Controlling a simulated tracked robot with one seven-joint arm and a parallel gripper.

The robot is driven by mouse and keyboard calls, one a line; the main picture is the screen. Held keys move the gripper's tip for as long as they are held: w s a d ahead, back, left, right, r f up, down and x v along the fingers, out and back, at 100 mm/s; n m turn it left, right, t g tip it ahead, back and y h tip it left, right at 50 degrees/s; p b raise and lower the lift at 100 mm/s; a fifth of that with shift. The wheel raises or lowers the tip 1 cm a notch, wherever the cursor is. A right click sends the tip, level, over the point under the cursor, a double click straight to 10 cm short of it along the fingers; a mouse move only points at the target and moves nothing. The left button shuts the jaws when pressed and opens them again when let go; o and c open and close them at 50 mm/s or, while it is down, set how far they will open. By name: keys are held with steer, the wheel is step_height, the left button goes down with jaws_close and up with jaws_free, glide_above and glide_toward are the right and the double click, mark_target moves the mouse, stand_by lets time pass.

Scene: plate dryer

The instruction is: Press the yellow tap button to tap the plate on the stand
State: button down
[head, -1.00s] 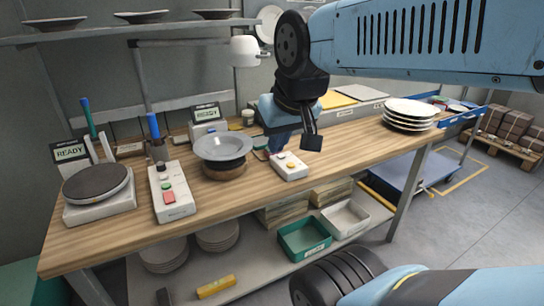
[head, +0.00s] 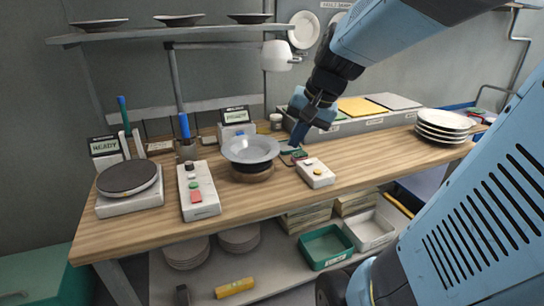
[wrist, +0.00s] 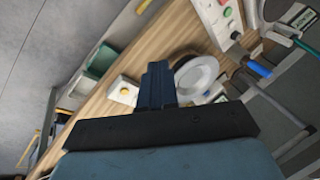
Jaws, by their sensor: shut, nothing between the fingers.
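The yellow tap button (head: 317,171) sits on a small white box (head: 325,181) on the wooden bench, right of the plate stand. It also shows in the wrist view (wrist: 124,91). A grey-white plate (head: 250,148) rests on the round wooden stand (head: 254,175). My gripper (head: 295,143) is shut and empty, pointing down behind the white box and to the right of the plate. In the wrist view its fingers (wrist: 157,80) show between the button box and the plate (wrist: 197,76). Whether the fingertips touch anything is unclear.
A white control box (head: 198,192) with coloured buttons and a dark round hotplate (head: 128,177) stand at left. Stacked plates (head: 444,124) are at right. Coloured panels and small displays line the back. Bare bench lies in front of the button box.

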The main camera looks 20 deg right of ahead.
steer(key=w+d+f+m+y, duration=0.3)
steer(key=w+d+f+m, duration=0.2)
steer(key=w+d+m, duration=0.4)
steer(key=m+t, duration=0.3)
steer(key=m, duration=0.1)
glide_above(320, 172)
step_height(320, 172, down, 6)
steer(key=shift+r+n+y, duration=0.2)
steer(key=shift+n+y, duration=0.1)
steer(key=shift+f, duration=0.1)
steer(key=shift+f, duration=4.3)
steer(key=shift+f, duration=0.8)
steer(key=shift+r, duration=0.9)
steer(key=shift+r, duration=0.1)
